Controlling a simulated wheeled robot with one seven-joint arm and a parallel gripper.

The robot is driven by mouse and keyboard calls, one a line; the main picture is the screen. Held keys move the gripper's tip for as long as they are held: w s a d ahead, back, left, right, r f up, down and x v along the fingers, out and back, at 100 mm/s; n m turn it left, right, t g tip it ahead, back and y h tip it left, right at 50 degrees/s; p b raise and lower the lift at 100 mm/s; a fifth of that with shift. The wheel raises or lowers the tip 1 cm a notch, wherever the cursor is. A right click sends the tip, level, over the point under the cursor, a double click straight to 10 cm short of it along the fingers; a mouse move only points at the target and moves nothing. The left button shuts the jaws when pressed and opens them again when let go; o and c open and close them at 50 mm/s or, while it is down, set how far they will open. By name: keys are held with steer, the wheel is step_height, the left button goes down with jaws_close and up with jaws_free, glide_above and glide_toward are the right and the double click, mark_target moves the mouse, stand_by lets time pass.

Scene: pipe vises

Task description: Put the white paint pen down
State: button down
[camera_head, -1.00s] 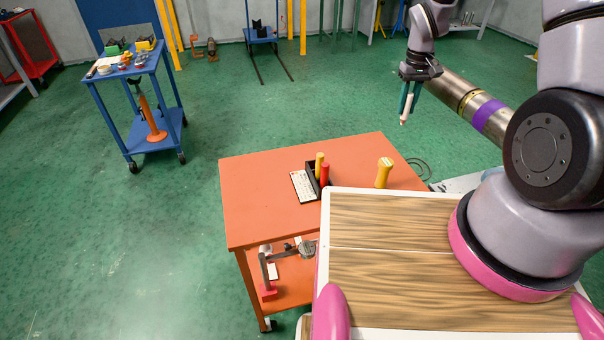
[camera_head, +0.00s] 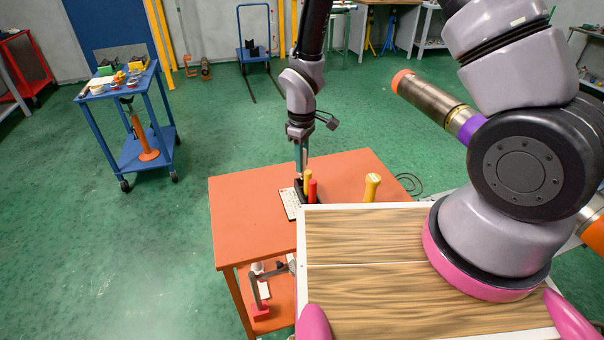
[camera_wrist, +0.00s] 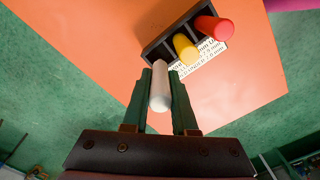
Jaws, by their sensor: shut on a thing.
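My gripper (camera_head: 301,158) is over the orange table in the head view, at the far end of a small black rack (camera_head: 299,184). In the wrist view my green fingers (camera_wrist: 165,88) are shut on the white paint pen (camera_wrist: 160,88). The pen's far end points toward the rack (camera_wrist: 148,50), near its left, empty compartment. I cannot tell whether the pen touches the rack. A yellow pen (camera_wrist: 184,46) and a red pen (camera_wrist: 214,28) stand in the other compartments. In the head view the white pen is mostly hidden by the fingers.
The orange table (camera_head: 245,220) has free room left of the rack. A printed white card (camera_head: 290,203) lies beside the rack. A yellow-handled object (camera_head: 372,187) stands to the right. My wooden-topped base is close in front. A blue cart (camera_head: 148,160) stands farther left.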

steer(key=shift+f, duration=2.05)
steer(key=shift+f, duration=0.15)
steer(key=c, duration=0.7)
jaws_free()
